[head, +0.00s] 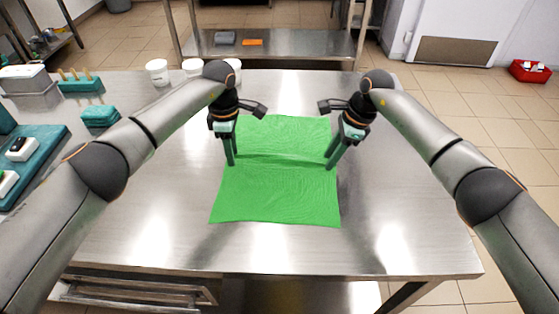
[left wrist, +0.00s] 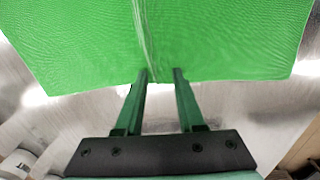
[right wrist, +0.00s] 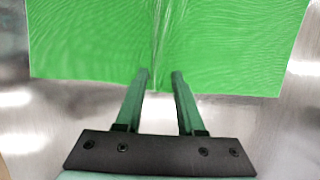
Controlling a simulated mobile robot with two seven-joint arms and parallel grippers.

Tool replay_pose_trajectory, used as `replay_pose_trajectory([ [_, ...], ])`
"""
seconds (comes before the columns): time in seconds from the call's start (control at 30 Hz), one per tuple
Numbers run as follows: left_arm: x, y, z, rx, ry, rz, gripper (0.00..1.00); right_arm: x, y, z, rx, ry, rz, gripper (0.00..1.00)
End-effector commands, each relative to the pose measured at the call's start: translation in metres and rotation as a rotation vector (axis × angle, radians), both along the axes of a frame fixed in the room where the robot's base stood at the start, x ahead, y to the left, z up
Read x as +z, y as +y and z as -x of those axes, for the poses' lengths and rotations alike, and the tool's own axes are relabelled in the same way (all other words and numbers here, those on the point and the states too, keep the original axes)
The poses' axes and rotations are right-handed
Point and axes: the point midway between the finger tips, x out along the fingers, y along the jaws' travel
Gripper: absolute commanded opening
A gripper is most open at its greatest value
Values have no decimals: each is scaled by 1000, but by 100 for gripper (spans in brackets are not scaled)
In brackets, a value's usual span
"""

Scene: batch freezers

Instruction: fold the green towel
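The green towel (head: 275,195) lies spread out on the steel table, with a raised crease running across its middle from side to side. My left gripper (head: 232,162) points down at the towel's left edge, at one end of the crease. In the left wrist view its fingers (left wrist: 160,75) are apart, with the towel's edge and crease (left wrist: 145,35) between and beyond the tips. My right gripper (head: 330,165) is at the right edge, at the other end of the crease. In the right wrist view its fingers (right wrist: 159,78) are also apart. I cannot tell whether the tips touch the cloth.
The steel table (head: 400,215) is clear around the towel. At the left are a teal tray (head: 38,160) with small items, a teal block (head: 100,116), and a peg rack (head: 80,82). White tubs (head: 157,72) stand at the back. A red bin (head: 530,70) is on the floor.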

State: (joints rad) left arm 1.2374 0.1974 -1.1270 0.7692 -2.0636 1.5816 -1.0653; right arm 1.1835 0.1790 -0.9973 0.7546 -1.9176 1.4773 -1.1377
Motion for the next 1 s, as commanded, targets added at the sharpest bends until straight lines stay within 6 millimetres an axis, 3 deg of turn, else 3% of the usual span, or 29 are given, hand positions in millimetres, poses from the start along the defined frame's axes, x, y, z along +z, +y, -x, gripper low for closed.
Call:
replay_pose_trajectory([
  [0.63,-1,0,0,1,2,-1,0,-1,-1,0,-1,1,1,0],
  [1.0,-1,1,0,1,1,-1,0,-1,-1,0,-1,1,1,0],
])
